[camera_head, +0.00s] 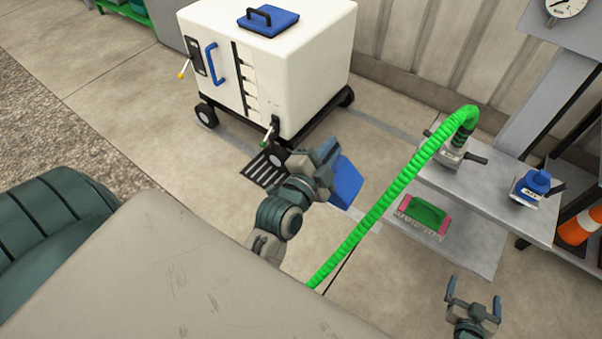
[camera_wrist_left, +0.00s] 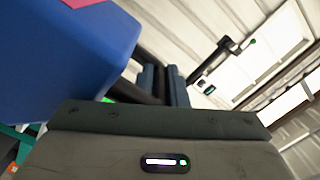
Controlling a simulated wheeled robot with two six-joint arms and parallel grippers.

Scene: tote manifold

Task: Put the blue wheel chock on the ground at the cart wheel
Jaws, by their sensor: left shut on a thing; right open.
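The blue wheel chock (camera_head: 346,183) is held by my left gripper (camera_head: 328,168), on the right side of its jaws. My left gripper is shut on it. In the left wrist view the chock (camera_wrist_left: 60,60) fills the upper left, with a pink-red patch at its top edge. The white cart (camera_head: 270,60) stands beyond, on dark wheels. The chock's height above the ground is hard to tell. My right gripper (camera_head: 472,304) is open and empty at the lower right.
A green ribbed hose (camera_head: 390,190) arches up to a fitting on a grey shelf (camera_head: 500,205) at right. A dark floor grate (camera_head: 262,169) lies near the wheel.

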